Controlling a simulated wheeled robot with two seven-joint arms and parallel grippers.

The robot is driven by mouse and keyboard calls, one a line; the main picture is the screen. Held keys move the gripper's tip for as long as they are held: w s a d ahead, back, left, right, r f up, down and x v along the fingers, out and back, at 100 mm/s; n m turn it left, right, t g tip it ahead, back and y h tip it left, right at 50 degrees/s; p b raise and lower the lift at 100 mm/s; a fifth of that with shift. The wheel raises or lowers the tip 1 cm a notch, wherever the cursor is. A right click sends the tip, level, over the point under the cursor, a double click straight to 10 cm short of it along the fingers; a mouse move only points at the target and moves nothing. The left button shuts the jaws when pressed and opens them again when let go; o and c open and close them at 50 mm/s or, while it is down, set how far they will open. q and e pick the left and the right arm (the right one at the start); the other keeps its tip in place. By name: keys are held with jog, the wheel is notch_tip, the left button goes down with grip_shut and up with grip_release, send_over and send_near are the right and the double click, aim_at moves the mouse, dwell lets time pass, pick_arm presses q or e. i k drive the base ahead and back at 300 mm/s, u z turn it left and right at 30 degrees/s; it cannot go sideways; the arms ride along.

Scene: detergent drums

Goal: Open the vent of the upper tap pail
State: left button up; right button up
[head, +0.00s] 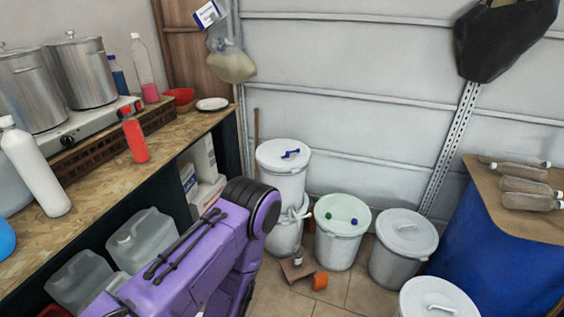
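The upper tap pail (291,188) is white and stands on another white pail (284,240) near the back wall. Its white lid (270,153) carries a small blue fitting (291,153), which looks like the vent; I cannot tell whether it is open. A white tap (301,212) shows at the right side of the stack. My purple arm comes in from the lower left, and its dark joint covers part of the stack's left side. No fingers of my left gripper show, and my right gripper is out of the picture.
A pale green-lidded pail (340,235) with blue and green caps stands right of the stack, then a lidded grey pail (398,257) and a white pail (437,303). A brown piece (297,270) and an orange one (320,281) lie in front. The counter (110,182) runs along the left.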

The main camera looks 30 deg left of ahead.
aim_at(298, 150)
jog(key=k, duration=0.8)
jog(key=z, duration=0.55)
jog(key=i, duration=2)
jog(key=u, duration=2.35)
jog(key=i, duration=1.65)
jog(key=z, duration=1.45)
